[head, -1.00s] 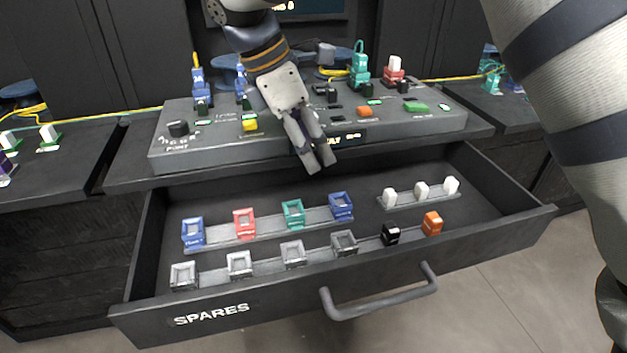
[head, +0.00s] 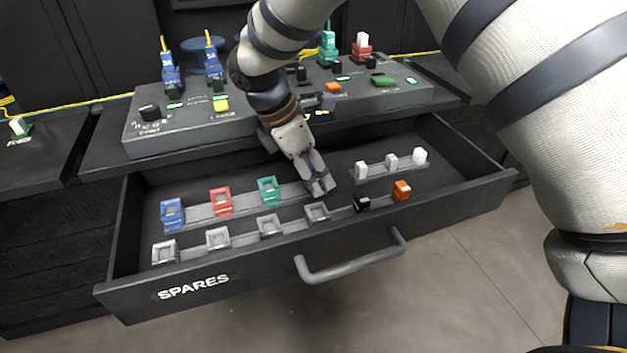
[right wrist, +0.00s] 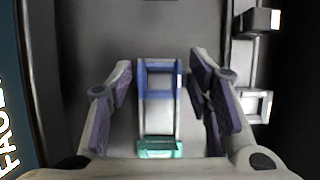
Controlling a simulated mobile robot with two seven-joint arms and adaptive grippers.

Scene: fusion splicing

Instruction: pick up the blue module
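My right gripper (head: 322,188) reaches down into the open drawer at the right end of the back row of coloured modules. In the right wrist view it is open (right wrist: 163,85), with one finger on each side of a blue module (right wrist: 160,78) and gaps between fingers and module. In the head view my gripper hides that module. Another blue module (head: 172,213) stands at the left end of the same row, beside a red module (head: 220,201) and a green one (head: 268,189). The green one also shows in the wrist view (right wrist: 160,148). My left gripper is not in view.
The drawer (head: 140,300) marked SPARES also holds a front row of grey modules (head: 218,238), a black block (head: 362,203), an orange block (head: 402,190) and a rail of white pieces (head: 391,162). A console (head: 150,140) stands behind and above the drawer.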

